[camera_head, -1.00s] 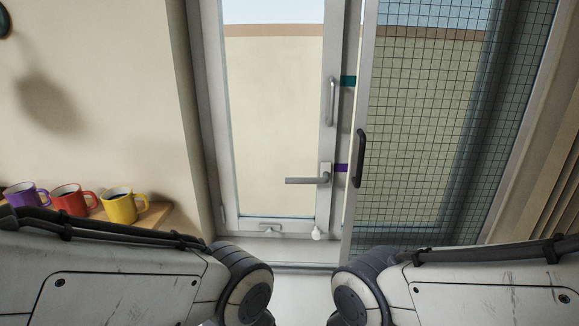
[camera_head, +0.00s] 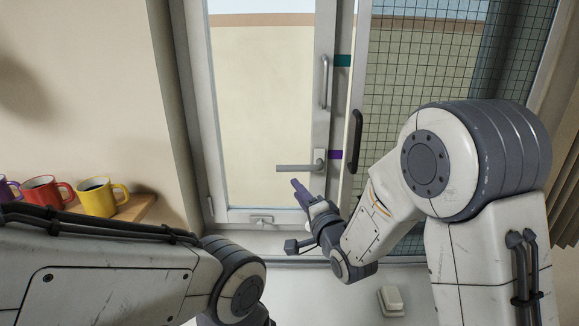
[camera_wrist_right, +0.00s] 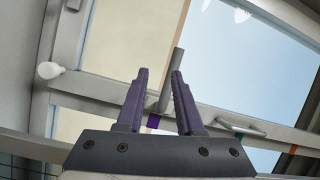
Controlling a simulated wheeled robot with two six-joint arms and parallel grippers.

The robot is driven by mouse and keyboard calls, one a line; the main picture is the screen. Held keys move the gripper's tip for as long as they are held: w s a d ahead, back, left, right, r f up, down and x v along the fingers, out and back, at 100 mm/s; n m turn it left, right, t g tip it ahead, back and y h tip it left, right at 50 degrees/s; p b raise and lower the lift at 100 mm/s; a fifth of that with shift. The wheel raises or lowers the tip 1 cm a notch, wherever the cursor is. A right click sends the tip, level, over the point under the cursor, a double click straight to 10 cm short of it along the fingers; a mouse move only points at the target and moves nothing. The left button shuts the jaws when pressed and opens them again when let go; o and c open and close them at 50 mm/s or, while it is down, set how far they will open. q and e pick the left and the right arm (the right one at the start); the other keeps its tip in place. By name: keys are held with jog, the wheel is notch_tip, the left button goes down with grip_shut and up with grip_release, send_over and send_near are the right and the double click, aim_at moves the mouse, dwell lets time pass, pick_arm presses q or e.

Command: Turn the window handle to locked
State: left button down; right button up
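The window handle (camera_head: 297,168) is a grey lever on the window frame. It lies level and points left from its plate, beside a purple mark (camera_head: 335,154). My right gripper (camera_head: 297,188) is just below the lever in the head view, its fingers pointing up-left. In the right wrist view its two purple fingers (camera_wrist_right: 158,72) stand apart with nothing clamped. The lever (camera_wrist_right: 174,70) shows beyond the fingers, close to the right one; I cannot tell whether they touch. My left arm shows at the lower left, but its gripper is out of view.
A teal mark (camera_head: 343,60) is higher on the frame, near a vertical pull handle (camera_head: 324,82). A mesh screen (camera_head: 420,60) with a dark handle (camera_head: 356,140) stands right. Several mugs, one yellow (camera_head: 98,198), sit on a wooden shelf at left. A white block (camera_head: 392,300) lies on the sill.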

aim_at(295, 170)
jog(key=shift+m+t+y, duration=0.3)
jog(key=shift+m+t, duration=0.5)
jog(key=p+x, duration=0.1)
jog(key=x, duration=0.2)
jog(key=d+r+p+x, duration=0.1)
jog(key=x, duration=0.2)
jog(key=p+x, duration=0.2)
jog(key=x, duration=0.1)
jog(key=shift+w+d+r, duration=0.15)
jog(key=shift+w+r, duration=0.2)
jog(key=shift+w, duration=0.15)
jog(key=shift+w+a, duration=0.2)
jog(key=shift+w, duration=0.3)
grip_shut()
